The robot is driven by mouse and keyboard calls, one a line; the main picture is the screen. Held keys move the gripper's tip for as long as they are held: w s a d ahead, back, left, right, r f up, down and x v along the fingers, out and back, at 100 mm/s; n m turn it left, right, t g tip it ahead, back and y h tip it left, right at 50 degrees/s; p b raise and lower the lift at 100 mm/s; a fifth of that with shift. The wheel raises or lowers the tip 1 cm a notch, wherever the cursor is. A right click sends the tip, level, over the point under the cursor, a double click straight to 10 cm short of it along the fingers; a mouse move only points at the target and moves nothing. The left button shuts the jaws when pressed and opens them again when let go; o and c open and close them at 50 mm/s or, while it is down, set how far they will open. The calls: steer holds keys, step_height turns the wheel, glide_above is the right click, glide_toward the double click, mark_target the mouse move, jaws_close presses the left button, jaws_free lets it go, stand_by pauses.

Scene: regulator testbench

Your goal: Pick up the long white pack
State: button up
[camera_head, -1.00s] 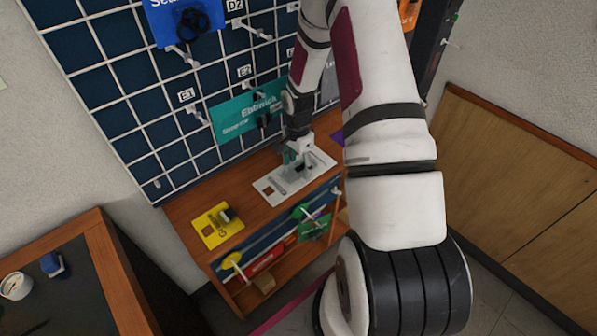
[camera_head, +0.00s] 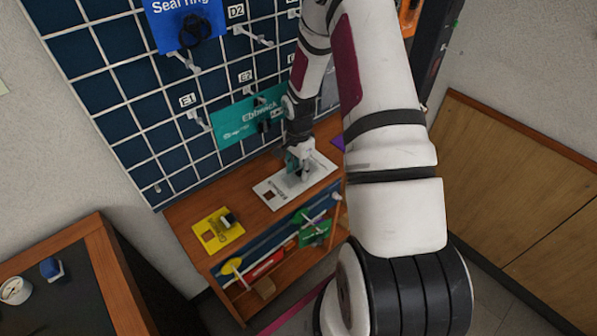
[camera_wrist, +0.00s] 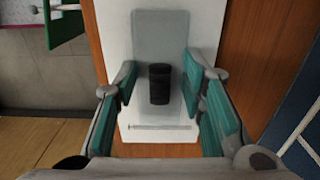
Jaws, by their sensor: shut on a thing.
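The long white pack (camera_head: 270,194) lies on the wooden shelf top below the pegboard. In the wrist view the pack (camera_wrist: 112,25) is a white card with a raised grey block in its middle and a black cylinder-shaped part. My gripper (camera_head: 301,178) is directly over the pack. In the wrist view my gripper (camera_wrist: 159,85) has its teal-padded fingers on either side of the grey block, shut on it. I cannot tell whether the pack is lifted off the wood.
A yellow card pack (camera_head: 211,238) lies to the left on the same wooden top (camera_head: 185,212). A teal label panel (camera_head: 235,128) and pegs stand behind. A green pack (camera_head: 318,238) and other items sit lower at the front. A dark table (camera_head: 65,295) is at left.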

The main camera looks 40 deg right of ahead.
mark_target(298, 170)
steer(key=shift+r, duration=0.45)
step_height(298, 170, up, 2)
steer(key=shift+w+r, duration=0.1)
steer(key=shift+r, duration=0.15)
steer(key=s+a, duration=0.2)
steer(key=s, duration=0.5)
steer(key=s+a+r, duration=0.1)
steer(key=s+a, duration=0.1)
steer(key=s, duration=0.6)
steer(key=shift+s+a, duration=0.25)
steer(key=shift+s, duration=0.05)
steer(key=shift+w+r, duration=0.1)
